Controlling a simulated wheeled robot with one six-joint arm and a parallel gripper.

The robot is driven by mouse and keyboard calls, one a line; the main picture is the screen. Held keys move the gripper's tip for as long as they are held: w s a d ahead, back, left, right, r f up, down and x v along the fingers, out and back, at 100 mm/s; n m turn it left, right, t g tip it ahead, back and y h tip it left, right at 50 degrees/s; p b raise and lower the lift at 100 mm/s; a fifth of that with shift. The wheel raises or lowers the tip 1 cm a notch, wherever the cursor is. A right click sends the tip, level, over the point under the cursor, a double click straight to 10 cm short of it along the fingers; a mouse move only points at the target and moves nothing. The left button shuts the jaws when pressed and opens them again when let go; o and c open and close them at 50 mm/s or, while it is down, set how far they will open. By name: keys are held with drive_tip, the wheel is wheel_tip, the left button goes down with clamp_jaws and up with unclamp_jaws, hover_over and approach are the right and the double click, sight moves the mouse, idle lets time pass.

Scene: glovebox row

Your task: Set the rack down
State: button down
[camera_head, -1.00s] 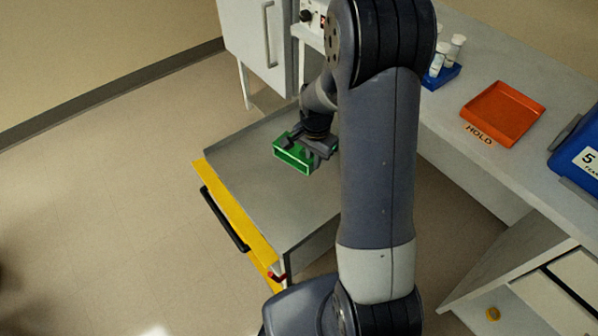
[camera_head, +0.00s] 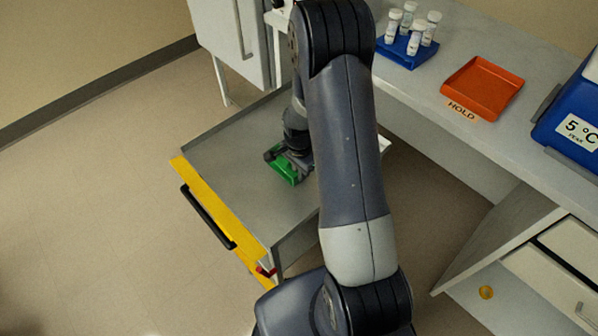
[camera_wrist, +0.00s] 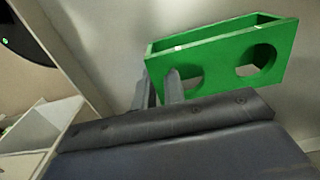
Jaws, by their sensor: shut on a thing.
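The green rack (camera_head: 284,168) is in my gripper (camera_head: 287,158), inside the open grey drawer (camera_head: 225,150) with the yellow front edge. In the wrist view the rack (camera_wrist: 225,58) is an open-topped box with round holes in its side, and the fingers of my gripper (camera_wrist: 160,85) are shut on its near end. It holds no tubes that I can see. The rack is low over the drawer floor; I cannot tell if it touches. My arm hides part of the drawer's right side.
A blue rack with several white-capped tubes (camera_head: 407,45) stands on the bench, beside an orange tray (camera_head: 482,88) marked HOLD. A blue box (camera_head: 575,125) labelled 5 °C is at the far right. The drawer floor left of the rack is clear.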

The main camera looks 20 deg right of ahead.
drive_tip(key=shift+f, duration=0.15)
drive_tip(key=shift+f, duration=0.15)
drive_tip(key=c, duration=1.5)
unclamp_jaws()
wheel_tip(320, 180, up, 12)
drive_tip(key=p, duration=0.1)
drive_tip(key=shift+r, duration=0.2)
